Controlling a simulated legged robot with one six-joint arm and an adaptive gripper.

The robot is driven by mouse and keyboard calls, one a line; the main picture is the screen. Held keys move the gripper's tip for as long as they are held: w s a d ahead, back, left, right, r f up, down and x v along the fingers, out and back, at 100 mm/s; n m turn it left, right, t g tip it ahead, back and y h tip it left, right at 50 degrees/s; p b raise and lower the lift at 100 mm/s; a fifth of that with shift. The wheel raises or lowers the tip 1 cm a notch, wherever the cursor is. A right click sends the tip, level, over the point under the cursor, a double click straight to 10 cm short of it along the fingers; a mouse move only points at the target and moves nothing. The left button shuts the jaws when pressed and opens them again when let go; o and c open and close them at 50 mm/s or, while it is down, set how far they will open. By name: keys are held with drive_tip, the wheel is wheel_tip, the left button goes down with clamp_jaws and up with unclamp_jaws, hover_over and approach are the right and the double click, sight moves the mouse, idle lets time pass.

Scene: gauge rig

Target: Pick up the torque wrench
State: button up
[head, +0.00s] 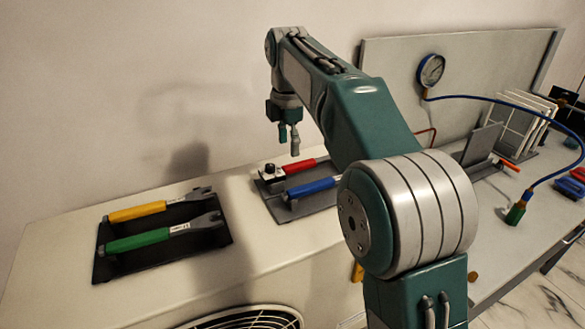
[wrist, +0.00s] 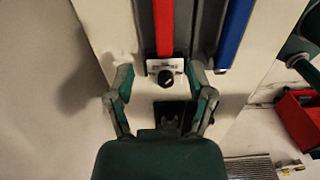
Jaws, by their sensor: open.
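Two long-handled tools lie on a grey holder in the head view. One has a red handle (head: 302,166), a white head and a black knob; the other has a blue handle (head: 312,187). The red tool looks like the torque wrench, but no label is readable. My gripper (head: 289,141) is open and empty, pointing down above the red tool's head end. In the wrist view my gripper (wrist: 161,74) has one finger on each side of the white head and black knob (wrist: 166,78). The red handle (wrist: 163,28) runs away up the picture. Contact cannot be told.
A black tray (head: 165,258) at the left holds yellow (head: 137,211) and green (head: 137,240) handled wrenches. A gauge (head: 430,70) with a blue hose and a white rack (head: 520,115) stand at the right. The blue handle (wrist: 235,30) lies close beside the red one.

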sight(293, 164)
drive_tip(key=f, duration=0.2)
drive_tip(key=d+f, duration=0.1)
drive_tip(key=f, duration=0.1)
drive_tip(key=shift+f, duration=0.7)
clamp_jaws()
